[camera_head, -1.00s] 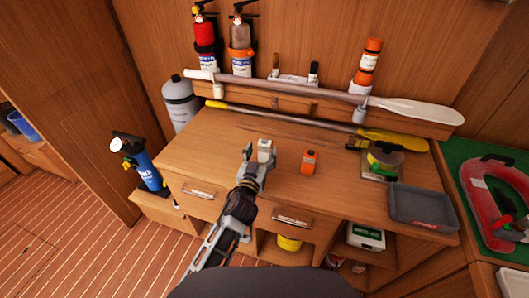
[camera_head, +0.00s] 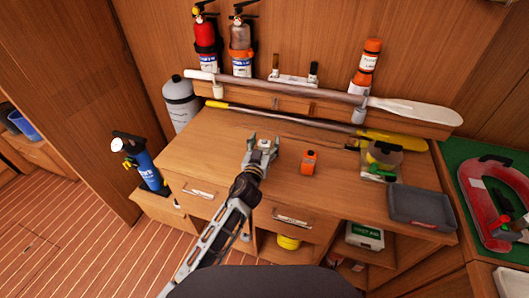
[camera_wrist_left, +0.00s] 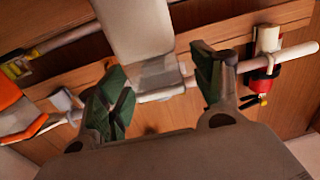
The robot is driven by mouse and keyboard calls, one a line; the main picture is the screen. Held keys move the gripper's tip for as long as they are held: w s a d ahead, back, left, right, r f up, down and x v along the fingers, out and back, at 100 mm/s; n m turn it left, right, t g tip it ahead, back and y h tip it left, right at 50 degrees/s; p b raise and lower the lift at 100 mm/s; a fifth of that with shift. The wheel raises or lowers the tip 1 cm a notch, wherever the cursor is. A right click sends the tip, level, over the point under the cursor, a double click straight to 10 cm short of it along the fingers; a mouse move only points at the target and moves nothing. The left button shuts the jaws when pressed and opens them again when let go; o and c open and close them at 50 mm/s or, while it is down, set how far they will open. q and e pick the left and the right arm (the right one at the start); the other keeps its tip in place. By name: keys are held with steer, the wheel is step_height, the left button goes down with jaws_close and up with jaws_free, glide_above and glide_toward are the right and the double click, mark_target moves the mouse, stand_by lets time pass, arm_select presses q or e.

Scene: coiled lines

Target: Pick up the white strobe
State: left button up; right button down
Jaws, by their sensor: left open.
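The white strobe (camera_head: 265,144) stands on the wooden counter, left of an orange strobe-like unit (camera_head: 308,161). My left gripper (camera_head: 262,149) is open, with one finger on each side of the white strobe. In the left wrist view, the white strobe (camera_wrist_left: 138,35) shows large between the two green-padded fingers of my left gripper (camera_wrist_left: 157,75), with a gap on both sides. Its lower body is partly hidden by the gripper in the head view. My right gripper is not in view.
A white paddle (camera_head: 415,110) and a yellow paddle (camera_head: 395,138) lie along the back. The counter left of the gripper is clear.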

arm_select(q)
steer(key=shift+c, duration=0.3)
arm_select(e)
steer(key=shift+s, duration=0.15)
arm_select(q)
steer(key=c, duration=1.2)
steer(key=shift+r, duration=0.15)
